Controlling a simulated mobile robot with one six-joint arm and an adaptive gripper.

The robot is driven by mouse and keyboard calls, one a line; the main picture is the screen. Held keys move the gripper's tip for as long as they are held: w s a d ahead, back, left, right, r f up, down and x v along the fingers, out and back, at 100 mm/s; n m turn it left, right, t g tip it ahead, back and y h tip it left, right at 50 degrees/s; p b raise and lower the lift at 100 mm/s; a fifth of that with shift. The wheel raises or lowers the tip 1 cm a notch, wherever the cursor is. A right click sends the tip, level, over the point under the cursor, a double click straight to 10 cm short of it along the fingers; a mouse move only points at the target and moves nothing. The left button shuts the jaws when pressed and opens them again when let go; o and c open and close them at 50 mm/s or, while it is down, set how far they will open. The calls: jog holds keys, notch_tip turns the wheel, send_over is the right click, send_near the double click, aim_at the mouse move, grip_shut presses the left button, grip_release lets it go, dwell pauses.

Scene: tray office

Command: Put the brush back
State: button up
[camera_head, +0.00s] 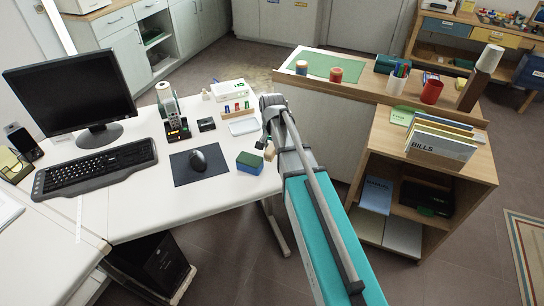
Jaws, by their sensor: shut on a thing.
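My gripper (266,143) is over the right edge of the white desk, mostly hidden by my own arm and wrist. It is shut on a small tan thing, seemingly the brush (269,151), of which only a little shows beside my arm. I cannot tell how the brush is turned or whether it touches the desk.
The white desk (135,205) holds a monitor (70,88), a keyboard (95,168), a mouse (198,161) on a dark pad and a small rack (236,110). A wooden shelf unit (480,160) with cups and folders stands right of my arm. The desk's front is clear.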

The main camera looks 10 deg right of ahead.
aim_at(272, 146)
jog(key=shift+f+b, duration=1.85)
jog(key=shift+f, duration=0.05)
jog(key=shift+f, duration=0.2)
jog(key=o, duration=1)
jog(key=shift+r, duration=0.1)
jog(key=shift+r, duration=0.15)
notch_tip(272, 146, up, 12)
jog(key=p, duration=1.2)
